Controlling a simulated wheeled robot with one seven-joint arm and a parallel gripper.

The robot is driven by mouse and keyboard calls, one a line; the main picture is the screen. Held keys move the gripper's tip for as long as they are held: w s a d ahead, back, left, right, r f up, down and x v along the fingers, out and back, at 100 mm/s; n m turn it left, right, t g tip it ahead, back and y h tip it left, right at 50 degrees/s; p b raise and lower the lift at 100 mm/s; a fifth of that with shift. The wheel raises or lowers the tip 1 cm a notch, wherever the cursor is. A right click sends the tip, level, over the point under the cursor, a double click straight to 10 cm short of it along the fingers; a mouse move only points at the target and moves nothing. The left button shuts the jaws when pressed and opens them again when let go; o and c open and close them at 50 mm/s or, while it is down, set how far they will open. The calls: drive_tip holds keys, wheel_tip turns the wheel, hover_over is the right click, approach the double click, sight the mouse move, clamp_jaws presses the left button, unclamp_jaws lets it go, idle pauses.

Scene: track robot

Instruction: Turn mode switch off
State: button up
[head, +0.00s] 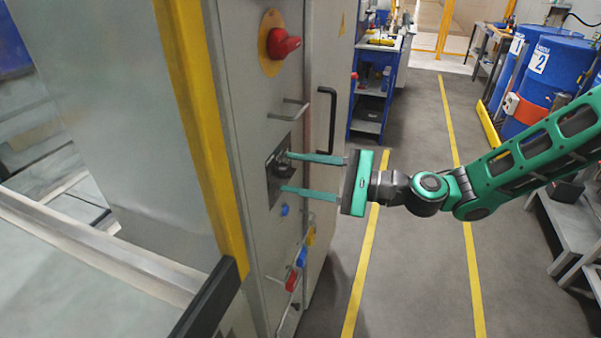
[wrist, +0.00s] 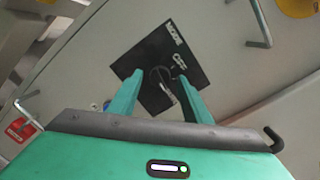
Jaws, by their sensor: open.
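The mode switch (head: 283,171) is a small dark knob on a black plate on the grey cabinet front. In the wrist view the plate (wrist: 180,50) carries the white words MODE and OFF, and the dark knob (wrist: 160,75) shows between my fingers. My gripper (head: 287,171) is open, with its two green fingers reaching to the plate, one above and one below the knob in the head view. The fingertips also straddle the knob in the wrist view (wrist: 159,78). Whether either finger touches it, and which way the knob points, I cannot tell.
A metal handle (head: 289,109) and a black handle (head: 327,120) stick out near my gripper. Blue and red parts (head: 292,280) hang below.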

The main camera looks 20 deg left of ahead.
drive_tip(key=c, duration=1)
drive_tip(key=shift+c, duration=0.2)
drive_tip(key=shift+s+d+n+t+h, duration=0.15)
drive_tip(key=shift+n+t, duration=0.1)
drive_tip(key=shift+n, duration=2.85)
drive_tip(key=shift+a+n+t+h, duration=0.1)
drive_tip(key=shift+n+t+h, duration=0.1)
drive_tip(key=shift+n, duration=2.9)
drive_tip(key=shift+s+d+n+t+h, duration=0.15)
drive_tip(key=shift+n+t, duration=0.1)
drive_tip(key=shift+n, duration=2.85)
drive_tip(key=shift+w+a+r, duration=0.1)
